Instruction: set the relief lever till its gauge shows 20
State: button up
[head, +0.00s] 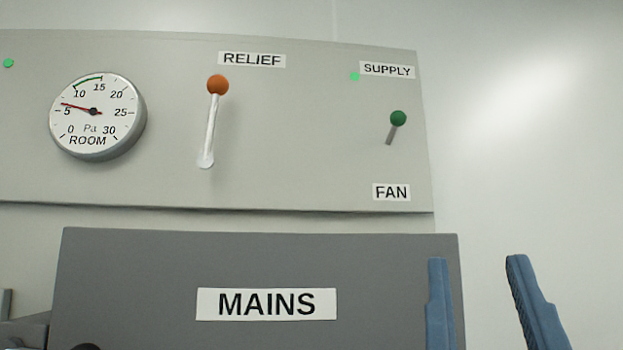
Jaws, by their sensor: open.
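The relief lever (211,126) is a white arm with an orange ball knob (218,85) on the pale upper panel, under the RELIEF label. It stands nearly upright, knob at the top, leaning slightly right. The round gauge (97,132) to its left is marked ROOM, in Pa, 0 to 30. Its red needle points just above 5, and a green arc runs near 10 to 15. My gripper (477,258) shows as two blue fingers at the lower right, apart and empty. It is below and right of the lever, not touching it.
A grey MAINS box (150,262) lies below the panel; the left finger overlaps its right end. A fan lever with a green knob (398,118) is on the panel's right. Green lights show beside the SUPPLY label (387,70) and at far left. The right wall is bare.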

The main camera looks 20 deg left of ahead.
aim_at(217, 84)
jog(key=u, duration=0.9)
